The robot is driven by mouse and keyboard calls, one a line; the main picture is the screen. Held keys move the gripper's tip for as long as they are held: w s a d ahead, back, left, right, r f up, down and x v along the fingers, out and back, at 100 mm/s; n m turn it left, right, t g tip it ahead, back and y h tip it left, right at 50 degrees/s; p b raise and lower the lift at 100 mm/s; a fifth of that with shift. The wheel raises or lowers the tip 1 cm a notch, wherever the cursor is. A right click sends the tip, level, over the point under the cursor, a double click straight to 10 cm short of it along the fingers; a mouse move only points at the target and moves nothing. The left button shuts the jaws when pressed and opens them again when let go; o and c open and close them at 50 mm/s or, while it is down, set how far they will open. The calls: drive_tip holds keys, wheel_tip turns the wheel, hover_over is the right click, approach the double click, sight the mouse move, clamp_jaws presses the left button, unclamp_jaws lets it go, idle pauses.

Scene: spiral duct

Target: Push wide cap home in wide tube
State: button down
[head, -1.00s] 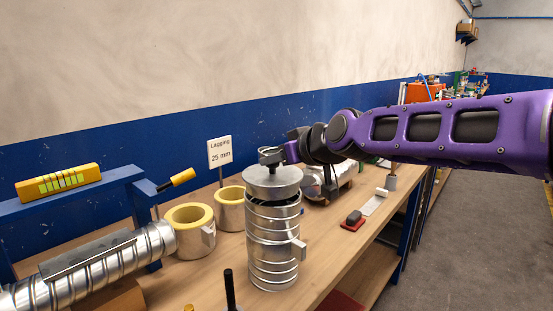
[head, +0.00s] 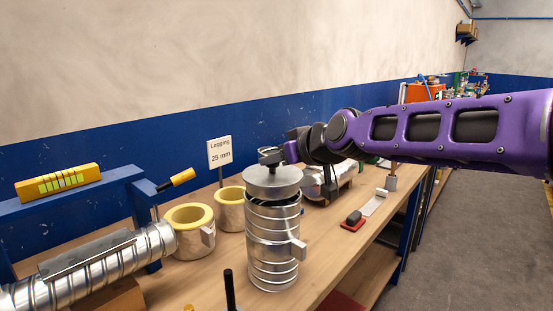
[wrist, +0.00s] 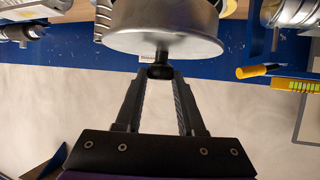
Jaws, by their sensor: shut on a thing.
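The wide cap (head: 273,181) is a shiny round metal lid with a knob on top, at the mouth of the wide tube (head: 272,248). The tube is an upright ribbed metal cylinder with a side latch, standing on the bench. The cap looks slightly tilted, with a dark gap under its rim at the right. My gripper (head: 276,155) is shut on the cap's knob from above. In the wrist view my fingers (wrist: 160,72) close on the dark knob, and the cap (wrist: 165,30) hangs beyond them. How deep the cap sits is hidden.
Two short yellow-lined lagging pieces (head: 190,237) stand behind the tube at left. A ribbed duct (head: 95,270) lies at the left. A red-based block (head: 353,220) and white strip sit to the right. A dark upright rod (head: 229,290) stands in front.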

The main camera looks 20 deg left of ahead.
sight(278, 176)
drive_tip(key=shift+f+b, duration=1.7)
drive_tip(key=shift+f, duration=0.45)
drive_tip(key=shift+c, duration=2.2)
unclamp_jaws()
drive_tip(key=shift+r, duration=0.1)
drive_tip(key=shift+d, duration=0.1)
drive_tip(key=shift+p+v, duration=0.3)
drive_tip(key=shift+v, duration=0.95)
drive_tip(key=p+v, duration=0.3)
drive_tip(key=v, duration=1.1)
drive_tip(key=shift+s+d+p, duration=0.2)
drive_tip(key=shift+d+p, duration=0.15)
drive_tip(key=shift+r, duration=0.1)
